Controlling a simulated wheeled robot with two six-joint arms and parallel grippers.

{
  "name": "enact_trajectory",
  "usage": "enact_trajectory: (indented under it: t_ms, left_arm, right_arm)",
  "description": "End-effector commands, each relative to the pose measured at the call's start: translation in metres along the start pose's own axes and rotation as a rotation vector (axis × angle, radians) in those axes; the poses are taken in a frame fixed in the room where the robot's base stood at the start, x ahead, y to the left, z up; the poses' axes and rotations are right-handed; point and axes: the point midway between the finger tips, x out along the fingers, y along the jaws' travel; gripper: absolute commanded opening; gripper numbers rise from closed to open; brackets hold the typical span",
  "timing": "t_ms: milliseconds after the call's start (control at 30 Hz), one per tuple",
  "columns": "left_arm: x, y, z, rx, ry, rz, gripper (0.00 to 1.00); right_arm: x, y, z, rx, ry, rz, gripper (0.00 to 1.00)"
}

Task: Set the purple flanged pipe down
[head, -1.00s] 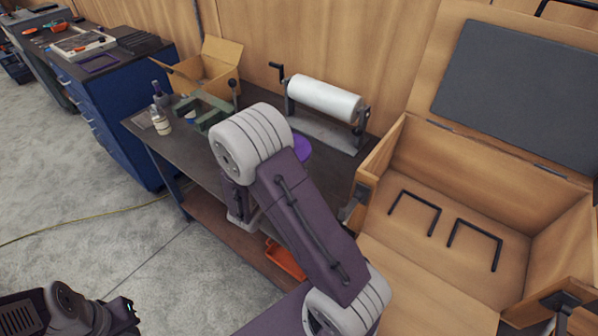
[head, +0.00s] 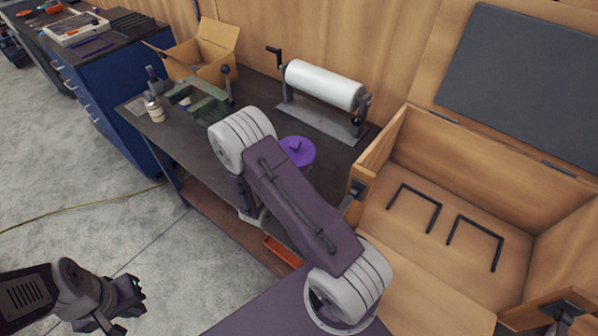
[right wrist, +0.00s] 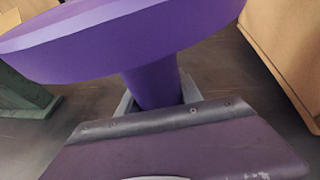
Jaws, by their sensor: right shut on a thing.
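The purple flanged pipe (head: 298,151) shows in the head view over the workbench, partly hidden behind my right arm. In the right wrist view its wide flange (right wrist: 120,40) is on top and its narrower pipe body (right wrist: 155,85) runs down between the fingers. My right gripper (right wrist: 157,98) is shut on this body, below the flange. The lower end of the pipe is hidden, so I cannot tell whether it touches the bench. My left gripper (head: 108,318) is at the lower left of the head view, over the floor and away from the pipe; its opening is unclear.
The workbench (head: 190,146) carries a green fixture (head: 207,106), bottles (head: 155,108), a cardboard box (head: 205,62) and a white roll on a stand (head: 323,84). An open wooden chest (head: 395,235) stands at right. An orange-red bin (head: 283,251) sits below the bench.

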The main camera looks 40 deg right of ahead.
Motion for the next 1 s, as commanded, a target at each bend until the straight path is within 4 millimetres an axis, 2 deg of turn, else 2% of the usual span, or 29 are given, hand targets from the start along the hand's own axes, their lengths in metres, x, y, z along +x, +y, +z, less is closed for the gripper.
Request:
enact_trajectory:
  t_ms: [100, 467, 500, 533, 567, 867, 1000]
  left_arm:
    - [0.0, 0.0, 0.0, 0.0, 0.0, 0.0, 0.0]
    - [0.004, 0.0, 0.0, 0.0, 0.0, 0.0, 0.0]
    - [0.003, 0.0, 0.0, 0.0, 0.0, 0.0, 0.0]
    - [0.002, 0.0, 0.0, 0.0, 0.0, 0.0, 0.0]
    - [0.002, 0.0, 0.0, 0.0, 0.0, 0.0, 0.0]
    - [0.001, 0.0, 0.0, 0.0, 0.0, 0.0, 0.0]
    - [0.002, 0.0, 0.0, 0.0, 0.0, 0.0, 0.0]
  right_arm:
    - [0.004, 0.0, -0.011, 0.001, -0.003, 0.001, 0.0]
    - [0.006, 0.001, -0.016, 0.002, -0.003, 0.002, 0.0]
    - [0.006, 0.0, -0.015, 0.001, -0.001, 0.001, 0.54]
    - [0.005, 0.0, -0.015, 0.001, -0.001, 0.001, 0.62]
    - [0.005, 0.0, -0.015, 0.001, -0.001, 0.001, 0.64]
    - [0.005, 0.0, -0.013, 0.001, -0.001, 0.001, 0.64]
    - [-0.009, 0.002, -0.013, 0.0, -0.001, 0.006, 0.64]
